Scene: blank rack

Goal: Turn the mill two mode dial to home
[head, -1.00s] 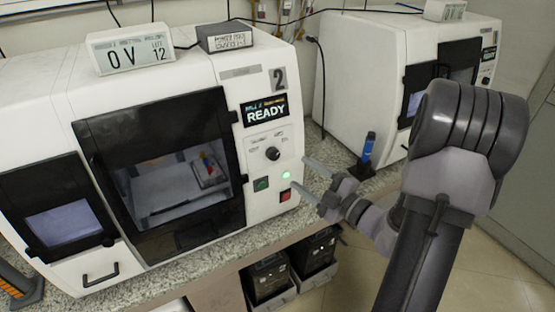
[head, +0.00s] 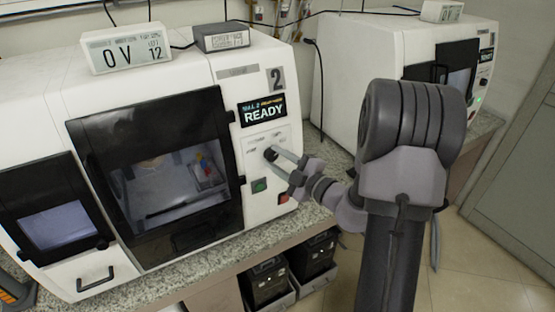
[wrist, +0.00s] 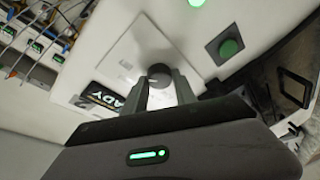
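The mill two mode dial (head: 270,153) is a small dark round knob on a white control panel, below the READY screen (head: 262,110) and the number 2. It also shows in the wrist view (wrist: 158,74), close up. My gripper (head: 272,156) is at the dial, with one finger on each side of it. In the wrist view, the fingers (wrist: 161,84) are apart and the dial's face shows between and just beyond the tips. I cannot tell if they touch it. The dial's labels are too small to read, and its pointer direction is unclear.
A green button (head: 259,185) and a red button (head: 283,198) sit just below the dial. The mill's dark-framed door (head: 236,150) is to the left. A second white machine (head: 360,75) stands behind my arm. Black bins (head: 266,283) are under the granite counter.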

